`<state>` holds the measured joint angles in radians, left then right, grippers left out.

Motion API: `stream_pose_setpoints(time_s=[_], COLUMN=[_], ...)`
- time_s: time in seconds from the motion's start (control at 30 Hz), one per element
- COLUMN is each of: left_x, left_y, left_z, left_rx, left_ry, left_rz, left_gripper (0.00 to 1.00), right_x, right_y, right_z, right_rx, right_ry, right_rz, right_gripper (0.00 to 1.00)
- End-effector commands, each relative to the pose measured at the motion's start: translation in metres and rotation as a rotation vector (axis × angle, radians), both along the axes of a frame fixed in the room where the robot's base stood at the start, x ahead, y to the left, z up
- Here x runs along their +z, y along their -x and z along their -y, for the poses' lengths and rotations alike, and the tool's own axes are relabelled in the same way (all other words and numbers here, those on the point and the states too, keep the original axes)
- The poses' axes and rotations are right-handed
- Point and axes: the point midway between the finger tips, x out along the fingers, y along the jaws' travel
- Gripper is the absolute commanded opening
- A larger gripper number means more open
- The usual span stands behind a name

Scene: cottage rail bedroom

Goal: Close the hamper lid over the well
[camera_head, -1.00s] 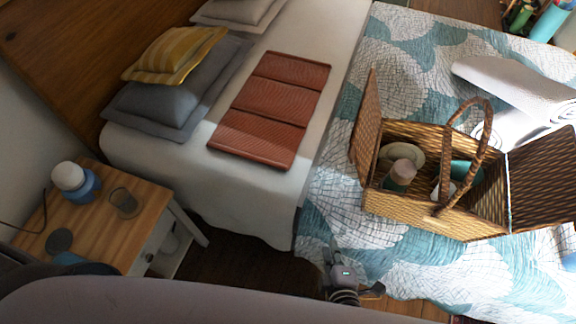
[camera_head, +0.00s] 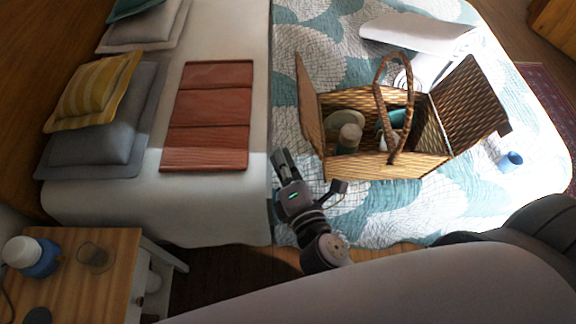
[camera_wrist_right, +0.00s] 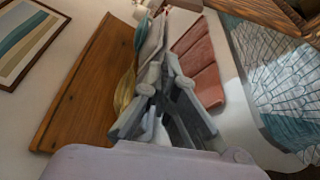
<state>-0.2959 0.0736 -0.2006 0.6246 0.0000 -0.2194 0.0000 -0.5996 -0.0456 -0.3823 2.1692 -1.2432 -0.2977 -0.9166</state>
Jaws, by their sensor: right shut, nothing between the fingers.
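The wicker hamper (camera_head: 392,166) stands on the patterned bed, with its handle (camera_head: 377,90) arched over the middle. Its left lid (camera_head: 309,108) stands up nearly vertical at the left end. Its right lid (camera_head: 470,106) is open and leans outward on the right. The open well holds a pale plate (camera_head: 338,119), a jar (camera_head: 348,140) and teal and white items. My right gripper (camera_head: 280,158) is shut and empty, left of the hamper's near left corner, apart from the left lid. It also shows in the right wrist view (camera_wrist_right: 160,75). My left gripper is not in view.
A red folded mat (camera_head: 209,120) lies on the white bedding left of the gripper, with pillows beyond. A nightstand (camera_head: 110,275) stands at lower left.

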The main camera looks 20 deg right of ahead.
Motion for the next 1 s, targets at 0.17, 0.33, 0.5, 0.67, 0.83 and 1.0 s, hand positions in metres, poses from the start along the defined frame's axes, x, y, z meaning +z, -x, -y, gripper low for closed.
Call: stream_pose_setpoints(time_s=[0.17, 0.33, 0.5, 0.67, 0.83, 1.0], left_x=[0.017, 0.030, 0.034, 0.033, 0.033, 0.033], left_y=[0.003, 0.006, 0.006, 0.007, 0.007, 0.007], left_z=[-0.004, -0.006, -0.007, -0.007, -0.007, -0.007], left_rx=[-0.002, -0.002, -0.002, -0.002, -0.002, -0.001], left_ry=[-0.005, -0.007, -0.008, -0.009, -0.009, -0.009], left_rz=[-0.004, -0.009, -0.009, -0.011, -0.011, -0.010], left_gripper=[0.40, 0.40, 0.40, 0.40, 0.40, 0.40], right_x=[0.000, 0.007, 0.010, 0.010, 0.010, 0.011], right_y=[-0.035, -0.028, -0.024, -0.024, -0.024, -0.026], right_z=[-0.001, 0.022, 0.033, 0.035, 0.035, 0.035], right_rx=[0.000, -0.001, -0.002, -0.002, -0.001, 0.000], right_ry=[0.000, 0.001, -0.001, -0.002, -0.002, -0.009], right_rz=[0.002, -0.003, -0.002, -0.001, -0.001, 0.002], right_gripper=[0.00, 0.00, 0.00, 0.00, 0.00, 0.00])
